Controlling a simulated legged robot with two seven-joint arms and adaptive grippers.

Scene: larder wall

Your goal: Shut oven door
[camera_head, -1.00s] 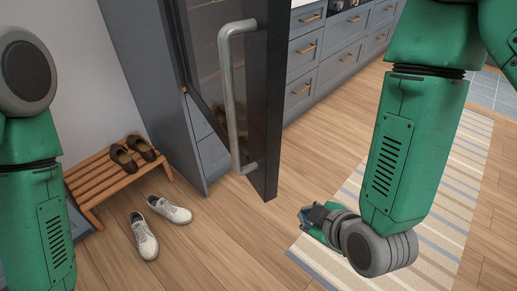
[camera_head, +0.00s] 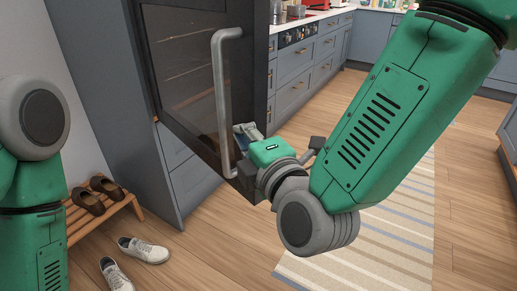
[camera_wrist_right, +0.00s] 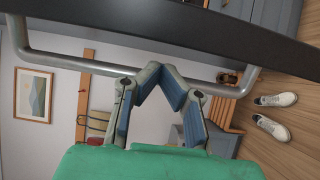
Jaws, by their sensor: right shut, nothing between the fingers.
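The oven door (camera_head: 252,65) stands open in the head view, with a dark frame and glass. Its grey bar handle (camera_head: 221,105) runs upright on the near face. My right gripper (camera_head: 246,131) is beside the lower part of the handle, close to the door's dark frame. In the right wrist view, the shut, empty fingers (camera_wrist_right: 165,76) overlap the handle (camera_wrist_right: 70,60), and the door (camera_wrist_right: 190,32) crosses the top. I cannot tell whether the fingers touch the handle or door. My left arm shows at the left; its gripper is out of frame.
A wooden shoe bench (camera_head: 88,222) with dark shoes stands at the left, with pale sneakers (camera_head: 143,250) on the floor. A tall blue-grey cabinet (camera_head: 105,110) adjoins the oven. Drawers (camera_head: 293,70) line the back. A striped rug (camera_head: 390,235) lies at the right.

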